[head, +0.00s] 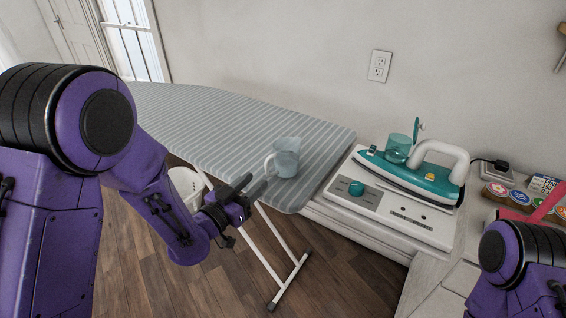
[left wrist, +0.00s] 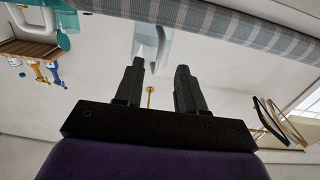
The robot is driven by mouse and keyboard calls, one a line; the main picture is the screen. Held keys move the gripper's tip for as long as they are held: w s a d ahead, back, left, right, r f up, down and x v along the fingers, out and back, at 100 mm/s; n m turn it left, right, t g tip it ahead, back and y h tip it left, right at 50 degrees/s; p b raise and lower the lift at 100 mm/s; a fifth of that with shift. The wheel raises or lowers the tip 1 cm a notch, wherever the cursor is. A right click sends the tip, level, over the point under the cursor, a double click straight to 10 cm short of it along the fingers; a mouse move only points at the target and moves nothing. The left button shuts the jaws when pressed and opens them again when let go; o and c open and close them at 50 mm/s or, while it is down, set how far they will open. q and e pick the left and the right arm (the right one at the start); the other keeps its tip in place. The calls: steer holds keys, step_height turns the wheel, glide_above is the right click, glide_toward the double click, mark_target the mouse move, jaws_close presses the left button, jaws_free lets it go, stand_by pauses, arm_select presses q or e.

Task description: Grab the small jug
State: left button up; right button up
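The small jug (head: 287,158) is translucent pale grey-blue and stands upright on the striped ironing board, near its right end. Its handle points left and toward me. My left gripper (head: 250,184) is open and empty, just in front of the jug on its handle side. In the left wrist view the open fingers (left wrist: 158,66) point at the jug (left wrist: 147,30), whose handle shows just beyond and between the fingertips. I cannot tell whether they touch. My right arm shows at the lower right, but its gripper is out of view.
The ironing board (head: 220,122) runs to the back left. A teal and white iron (head: 415,176) rests on its white station (head: 393,212) right of the jug. Colourful round items (head: 497,190) lie at far right. A white basket (head: 186,184) stands below the board.

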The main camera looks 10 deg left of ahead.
mark_target(266, 170)
arm_select(q)
steer(key=x, duration=0.2)
steer(key=p+x, duration=0.1)
steer(key=x, duration=0.1)
steer(key=p+x, duration=0.1)
steer(key=x, duration=0.1)
steer(key=shift+w+r, duration=0.1)
steer(key=shift+r, duration=0.15)
steer(key=shift+w+d+f, duration=0.1)
steer(key=shift+w+d, duration=0.05)
steer(key=shift+w, duration=0.1)
steer(key=shift+s, duration=0.1)
jaws_close()
